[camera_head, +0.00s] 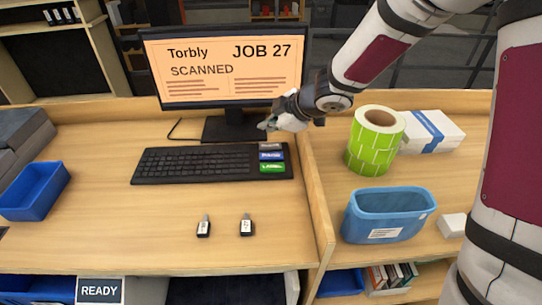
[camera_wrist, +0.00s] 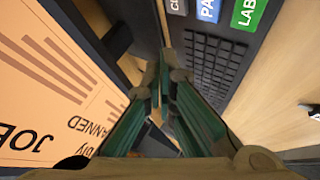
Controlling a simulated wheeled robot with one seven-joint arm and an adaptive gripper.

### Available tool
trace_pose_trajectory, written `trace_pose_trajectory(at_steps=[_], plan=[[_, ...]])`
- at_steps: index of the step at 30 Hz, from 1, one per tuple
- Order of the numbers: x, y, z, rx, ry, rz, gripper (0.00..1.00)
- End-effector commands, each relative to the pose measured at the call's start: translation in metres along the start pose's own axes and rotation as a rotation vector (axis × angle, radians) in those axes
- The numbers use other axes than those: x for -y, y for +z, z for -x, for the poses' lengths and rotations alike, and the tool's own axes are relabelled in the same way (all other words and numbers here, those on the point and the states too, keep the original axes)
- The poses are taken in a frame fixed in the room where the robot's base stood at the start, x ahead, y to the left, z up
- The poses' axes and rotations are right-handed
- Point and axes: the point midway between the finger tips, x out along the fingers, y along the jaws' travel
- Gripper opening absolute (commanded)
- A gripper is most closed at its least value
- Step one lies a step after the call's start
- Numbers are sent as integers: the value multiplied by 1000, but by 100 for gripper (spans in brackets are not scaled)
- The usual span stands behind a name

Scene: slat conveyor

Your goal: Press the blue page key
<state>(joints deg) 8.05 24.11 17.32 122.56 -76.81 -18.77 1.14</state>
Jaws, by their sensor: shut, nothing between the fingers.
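The blue page key (camera_head: 271,156) sits on the right end of the black keyboard (camera_head: 198,164), between a grey key (camera_head: 270,147) and a green label key (camera_head: 272,168). In the wrist view the blue key (camera_wrist: 209,9) is at the top edge, partly cut off, beside the green key (camera_wrist: 247,13). My gripper (camera_head: 265,126) is shut and empty. It hangs behind the keyboard's right end, in front of the monitor stand, apart from the blue key. In the wrist view its fingers (camera_wrist: 160,68) point toward the keyboard's back edge.
The monitor (camera_head: 222,70) behind reads "JOB 27, SCANNED". Two small black-and-white items (camera_head: 203,227) lie in front of the keyboard. A green label roll (camera_head: 375,140), a blue bin (camera_head: 387,215) and a white box (camera_head: 428,130) stand right of the wooden divider. A blue tray (camera_head: 34,192) is left.

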Motion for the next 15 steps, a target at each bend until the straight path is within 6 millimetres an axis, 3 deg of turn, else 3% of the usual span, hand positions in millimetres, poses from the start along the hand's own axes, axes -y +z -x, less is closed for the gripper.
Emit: trace_pose_trajectory(at_steps=[15], plan=[[20,22,-32,0,1,0,0]])
